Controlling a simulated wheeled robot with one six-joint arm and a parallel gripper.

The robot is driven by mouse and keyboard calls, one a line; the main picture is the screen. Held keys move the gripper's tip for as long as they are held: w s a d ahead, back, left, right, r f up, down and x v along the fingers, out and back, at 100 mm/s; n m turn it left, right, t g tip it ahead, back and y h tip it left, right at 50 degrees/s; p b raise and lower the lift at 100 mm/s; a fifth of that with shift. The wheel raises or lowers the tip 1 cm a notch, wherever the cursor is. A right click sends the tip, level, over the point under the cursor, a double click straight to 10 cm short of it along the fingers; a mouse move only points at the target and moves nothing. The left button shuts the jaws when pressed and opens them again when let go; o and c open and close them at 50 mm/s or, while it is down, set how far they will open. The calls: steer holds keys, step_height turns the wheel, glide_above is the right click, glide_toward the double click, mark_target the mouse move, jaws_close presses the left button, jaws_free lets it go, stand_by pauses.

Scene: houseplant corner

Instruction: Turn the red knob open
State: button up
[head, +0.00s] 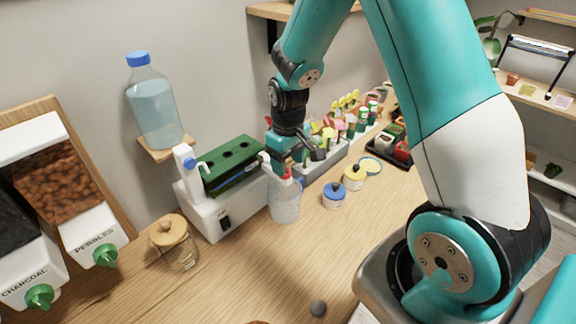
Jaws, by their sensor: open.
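A small red part (288,173), which looks like the red knob, shows at the right end of the white machine (207,213), just above a clear container (285,207). It is small and partly hidden, so I cannot tell which way it is turned. My gripper (289,160) is open and points down directly above the red part, very close to it. I cannot tell whether the fingers are around it or touching it. A blue knob (189,162) sits on the white post at the machine's left end.
A green tray (234,165) tops the machine. A water bottle (153,100) stands on a wall shelf. A corked jar (174,243) is at left; blue-lidded (333,196) and yellow-lidded (354,178) pots are at right. The wooden front table area (260,270) is mostly clear.

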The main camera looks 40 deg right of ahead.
mark_target(288, 169)
steer(key=shift+f, duration=1.5)
steer(key=shift+c, duration=0.4)
steer(key=c, duration=0.8)
